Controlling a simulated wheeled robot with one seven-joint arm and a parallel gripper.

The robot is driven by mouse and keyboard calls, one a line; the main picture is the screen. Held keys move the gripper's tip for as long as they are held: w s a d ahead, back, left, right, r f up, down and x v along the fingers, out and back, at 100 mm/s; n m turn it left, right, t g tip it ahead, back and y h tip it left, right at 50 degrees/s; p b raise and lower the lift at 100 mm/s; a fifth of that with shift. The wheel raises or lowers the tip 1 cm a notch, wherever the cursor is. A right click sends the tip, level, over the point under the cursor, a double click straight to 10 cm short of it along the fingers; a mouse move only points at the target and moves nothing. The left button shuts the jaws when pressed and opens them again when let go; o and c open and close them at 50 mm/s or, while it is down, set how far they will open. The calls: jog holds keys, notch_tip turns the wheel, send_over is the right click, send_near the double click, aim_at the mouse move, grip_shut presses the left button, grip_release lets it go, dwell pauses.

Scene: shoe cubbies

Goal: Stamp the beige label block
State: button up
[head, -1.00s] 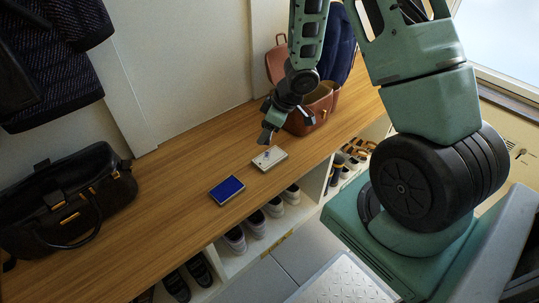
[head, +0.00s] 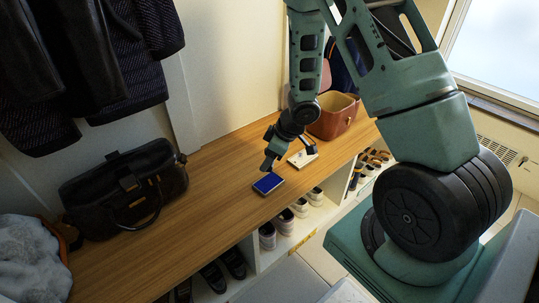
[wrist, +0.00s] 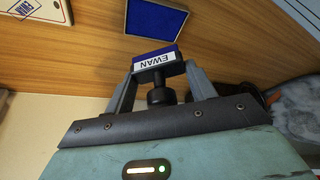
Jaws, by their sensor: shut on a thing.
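My gripper (wrist: 160,78) is shut on a stamp (wrist: 157,62) with a black knob and a blue-and-white head lettered "EWAN", upside down in the wrist view. In the head view my gripper (head: 269,163) is just behind the blue ink pad (head: 268,185), and the stamp is hard to make out there. The ink pad also shows in the wrist view (wrist: 155,20), beyond the stamp and apart from it. The beige label block (head: 303,161) lies right of the pad. In the wrist view the block (wrist: 46,12) is partly cut off and bears a blue mark.
The wooden bench top (head: 150,240) is clear left of the pad. A black bag (head: 125,190) and a grey fluffy item (head: 30,260) are farther left. Shoes (head: 300,208) fill the cubbies below.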

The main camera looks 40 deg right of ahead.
jog(key=shift+a+f, duration=0.1)
jog(key=shift+a, duration=0.1)
jog(key=shift+f, duration=0.15)
jog(key=b, duration=0.7)
send_over(264, 182)
jog(key=s, duration=0.1)
jog(key=f, duration=0.3)
jog(key=d+f, duration=0.1)
jog(key=f, duration=0.1)
jog(key=shift+f, duration=0.3)
jog(key=shift+f, duration=0.65)
dwell(1.6)
jog(key=shift+s+r, duration=0.1)
notch_tip(264, 182, up, 7)
jog(key=p, duration=0.8)
dwell(0.4)
